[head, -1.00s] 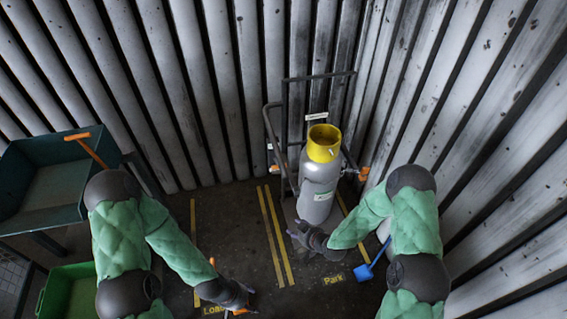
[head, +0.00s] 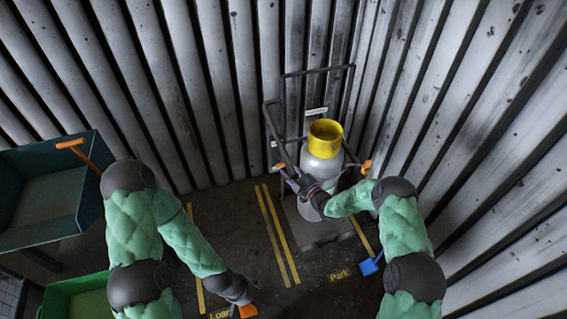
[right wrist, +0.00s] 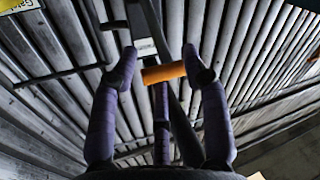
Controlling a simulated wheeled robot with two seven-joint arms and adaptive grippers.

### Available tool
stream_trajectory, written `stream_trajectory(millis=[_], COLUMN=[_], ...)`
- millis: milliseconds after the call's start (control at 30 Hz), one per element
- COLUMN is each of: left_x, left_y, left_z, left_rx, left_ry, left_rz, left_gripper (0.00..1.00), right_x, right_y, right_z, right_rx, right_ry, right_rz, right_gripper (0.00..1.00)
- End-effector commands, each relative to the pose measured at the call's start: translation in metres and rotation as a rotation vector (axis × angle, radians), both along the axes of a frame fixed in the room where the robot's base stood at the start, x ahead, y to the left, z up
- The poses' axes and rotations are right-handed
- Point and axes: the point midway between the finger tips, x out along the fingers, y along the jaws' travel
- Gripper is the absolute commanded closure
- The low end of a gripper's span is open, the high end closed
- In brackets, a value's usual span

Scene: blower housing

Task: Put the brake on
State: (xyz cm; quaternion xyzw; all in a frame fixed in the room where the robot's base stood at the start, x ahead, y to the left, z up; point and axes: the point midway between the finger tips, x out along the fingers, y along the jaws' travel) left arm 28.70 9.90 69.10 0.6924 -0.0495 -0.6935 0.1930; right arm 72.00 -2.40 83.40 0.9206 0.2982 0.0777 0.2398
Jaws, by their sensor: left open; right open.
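A dark-framed trolley (head: 269,122) holds a grey cylinder (head: 322,167) with a yellow collar (head: 325,139), upright against the wall. In the head view my right gripper (head: 288,178) is in front of the cylinder, by the trolley's left side. My left gripper (head: 252,294) is open low in front, beside an orange piece (head: 248,311). Which part is the brake is not labelled.
Another orange part (head: 366,167) is on the trolley's right side. A teal bin (head: 40,238) with an orange handle and a green crate (head: 75,298) stand at left. A blue scoop-like object (head: 370,265) lies near the "Park" marking (head: 339,276). Corrugated walls close in behind and right.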

Motion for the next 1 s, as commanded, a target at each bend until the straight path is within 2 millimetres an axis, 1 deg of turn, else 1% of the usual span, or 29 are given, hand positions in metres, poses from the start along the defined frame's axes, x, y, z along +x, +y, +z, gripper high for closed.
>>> stream_trajectory(millis=[33, 100, 300, 467, 700, 767, 800, 867, 1000], left_x=[0.0, 0.0, 0.0, 0.0, 0.0, 0.0, 0.0, 0.0, 0.0], left_y=[0.0, 0.0, 0.0, 0.0, 0.0, 0.0, 0.0, 0.0, 0.0], left_z=[-0.003, -0.005, -0.009, -0.009, -0.009, -0.009, -0.009, -0.009, -0.009], left_rx=[0.0, 0.0, 0.0, 0.0, 0.0, 0.0, 0.0, 0.0, 0.0], left_ry=[0.0, 0.0, 0.0, 0.0, 0.0, 0.0, 0.0, 0.0, 0.0], left_rz=[0.0, 0.0, 0.0, 0.0, 0.0, 0.0, 0.0, 0.0, 0.0], left_gripper=[0.39, 0.39, 0.39, 0.39, 0.39, 0.39, 0.39, 0.39, 0.39], right_x=[0.007, 0.016, 0.033, 0.037, 0.038, 0.038, 0.038, 0.038, 0.038], right_y=[0.006, 0.012, 0.024, 0.027, 0.027, 0.027, 0.027, 0.027, 0.027], right_z=[-0.001, -0.001, -0.001, 0.0, 0.0, 0.0, 0.0, 0.0, 0.0], right_rx=[0.0, 0.001, 0.001, 0.001, 0.001, 0.001, 0.001, 0.001, 0.001], right_ry=[-0.003, -0.001, 0.0, 0.002, 0.002, 0.002, 0.002, 0.002, 0.001], right_rz=[0.002, 0.002, -0.001, 0.0, 0.0, 0.0, 0.0, 0.0, -0.001], right_gripper=[0.54, 0.54, 0.54, 0.54, 0.54, 0.71, 0.82, 0.99, 1.0])
